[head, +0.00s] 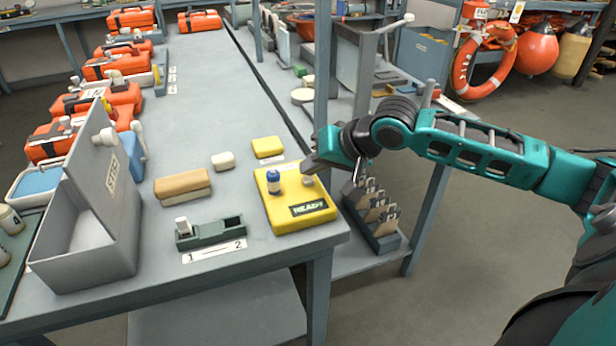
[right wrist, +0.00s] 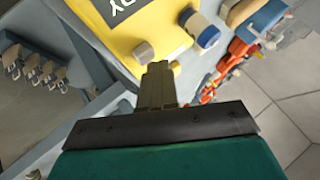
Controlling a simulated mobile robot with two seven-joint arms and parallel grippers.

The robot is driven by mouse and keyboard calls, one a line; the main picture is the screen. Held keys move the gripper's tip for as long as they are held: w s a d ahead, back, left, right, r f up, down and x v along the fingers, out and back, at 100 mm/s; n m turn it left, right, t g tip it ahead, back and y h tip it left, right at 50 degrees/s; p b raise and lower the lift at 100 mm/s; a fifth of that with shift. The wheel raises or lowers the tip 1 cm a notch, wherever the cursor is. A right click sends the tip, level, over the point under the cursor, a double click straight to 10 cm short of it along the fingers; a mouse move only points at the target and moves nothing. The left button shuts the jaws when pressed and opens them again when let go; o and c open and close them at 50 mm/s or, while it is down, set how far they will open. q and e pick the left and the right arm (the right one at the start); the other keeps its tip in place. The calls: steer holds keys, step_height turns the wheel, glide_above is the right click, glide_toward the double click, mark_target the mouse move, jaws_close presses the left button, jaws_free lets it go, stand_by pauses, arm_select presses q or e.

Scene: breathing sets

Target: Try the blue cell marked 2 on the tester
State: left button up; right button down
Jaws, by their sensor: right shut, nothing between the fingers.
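The yellow tester (head: 290,212) stands near the table's right edge, its dark display reading "READY". The blue cell (head: 273,180) with a white band stands upright on the tester's left side; it also shows in the right wrist view (right wrist: 207,36). A small pale knob (head: 308,181) rises from the tester's right side. My right gripper (head: 308,164) is shut and empty, just behind this knob; in the right wrist view its fingers (right wrist: 158,72) end close beside the knob (right wrist: 144,52). I cannot tell if they touch. My left gripper is out of view.
A green holder (head: 211,231) above a label "1 2" has a white-topped cell at 1 and an empty slot at 2. A grey box (head: 85,262), tan block (head: 182,184) and yellow block (head: 267,147) stand nearby. A rack of tags (head: 383,238) stands below right.

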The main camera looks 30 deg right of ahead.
mark_target(313, 179)
steer(key=shift+f, duration=0.5)
stand_by(0.5)
steer(key=shift+r+p, duration=1)
steer(key=shift+p, duration=0.5)
step_height(313, 179, up, 5)
steer(key=p, duration=0.5)
steer(key=shift+p, duration=0.4)
